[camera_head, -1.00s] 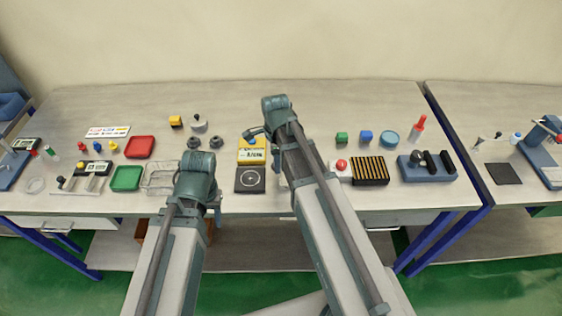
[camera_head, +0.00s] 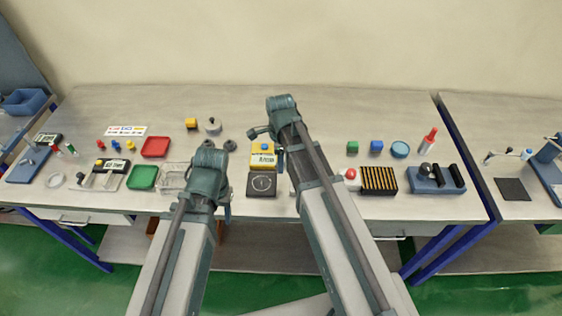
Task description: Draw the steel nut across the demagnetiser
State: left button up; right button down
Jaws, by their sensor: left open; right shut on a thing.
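A black square pad with a pale circle (camera_head: 262,185) and a yellow box with a label and blue top (camera_head: 262,160) stand together at the table's front middle; they look like the demagnetiser. My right gripper (camera_head: 280,168) hangs beside their right edge, mostly hidden by its own arm. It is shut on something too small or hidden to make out. Two dark ring-shaped pieces, one of them here (camera_head: 230,146), lie left of the yellow box; I cannot tell whether either is the steel nut. My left gripper (camera_head: 225,207) is open, low at the table's front edge, mostly behind its arm.
A clear tray (camera_head: 173,178), a green tray (camera_head: 142,178) and a red tray (camera_head: 155,147) are to the left. A red button box (camera_head: 351,177), a black-and-yellow slotted block (camera_head: 379,180) and a blue stand (camera_head: 437,183) are to the right. The table's back is clear.

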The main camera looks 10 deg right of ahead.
jog(key=shift+r+p, duration=1.1)
jog(key=shift+r, duration=0.2)
